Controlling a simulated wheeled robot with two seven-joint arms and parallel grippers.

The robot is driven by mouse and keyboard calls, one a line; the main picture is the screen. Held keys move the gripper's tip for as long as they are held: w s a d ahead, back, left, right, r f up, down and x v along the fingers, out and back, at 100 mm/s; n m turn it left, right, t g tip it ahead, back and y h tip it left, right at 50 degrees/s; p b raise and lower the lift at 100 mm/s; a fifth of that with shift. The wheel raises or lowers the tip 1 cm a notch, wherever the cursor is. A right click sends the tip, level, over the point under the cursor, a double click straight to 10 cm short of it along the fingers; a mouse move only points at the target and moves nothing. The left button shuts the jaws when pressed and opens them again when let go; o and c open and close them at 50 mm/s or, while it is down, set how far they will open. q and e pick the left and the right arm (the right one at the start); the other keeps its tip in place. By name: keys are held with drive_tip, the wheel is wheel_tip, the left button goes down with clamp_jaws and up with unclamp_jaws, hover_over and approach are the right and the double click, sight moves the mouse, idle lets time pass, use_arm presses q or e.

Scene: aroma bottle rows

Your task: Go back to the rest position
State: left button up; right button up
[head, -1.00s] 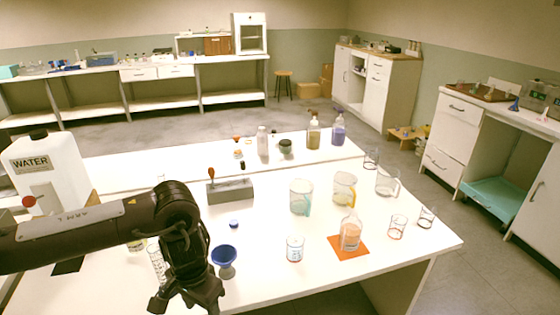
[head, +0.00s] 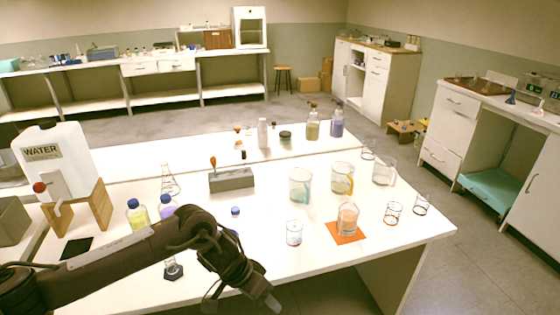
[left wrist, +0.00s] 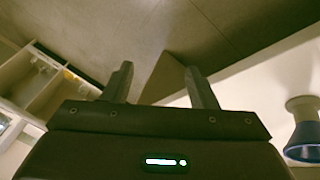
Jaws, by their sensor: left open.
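My left gripper (head: 262,298) hangs low at the front edge of the white table (head: 300,270). In the left wrist view its two fingers (left wrist: 160,85) stand apart with nothing between them, over grey floor. A blue funnel (left wrist: 305,140) shows at the right of that view; in the head view my left arm mostly hides it. A glass vessel with orange contents (head: 348,220) stands on an orange mat (head: 347,236), clear of the gripper. My right gripper is not in view.
A white water container (head: 58,160) in a wooden stand is at the left. Bottles with yellow (head: 138,214) and purple contents stand close behind my left arm. Beakers (head: 300,185) and a grey block (head: 232,180) stand mid-table.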

use_arm(q)
drive_tip(key=w+d+f+n+t+h, duration=0.1)
drive_tip(key=w+d+f+t+h, duration=0.1)
drive_tip(key=f, duration=0.4)
drive_tip(key=w+d+f+t+h, duration=0.1)
drive_tip(key=w+d+f+h, duration=0.15)
drive_tip(key=f, duration=0.35)
drive_tip(key=s+a+f+n+t+y, duration=0.25)
drive_tip(key=a+f, duration=0.25)
drive_tip(key=f, duration=0.5)
drive_tip(key=s+a+f+n+g+y, duration=0.1)
drive_tip(key=s+a+f+y, duration=0.1)
drive_tip(key=s+a+f, duration=0.6)
drive_tip(key=s+a+f+n+g+y, duration=0.1)
drive_tip(key=s+a+f+y, duration=0.25)
drive_tip(key=s+f, duration=0.85)
drive_tip(key=s+a+f+g+y, duration=0.1)
drive_tip(key=s+a+f, duration=0.1)
drive_tip(key=s, duration=0.9)
drive_tip(key=s+a+f+g, duration=0.2)
drive_tip(key=s+a, duration=0.3)
drive_tip(key=s, duration=0.6)
drive_tip(key=shift+f+y, duration=0.35)
drive_tip(key=shift+f, duration=0.2)
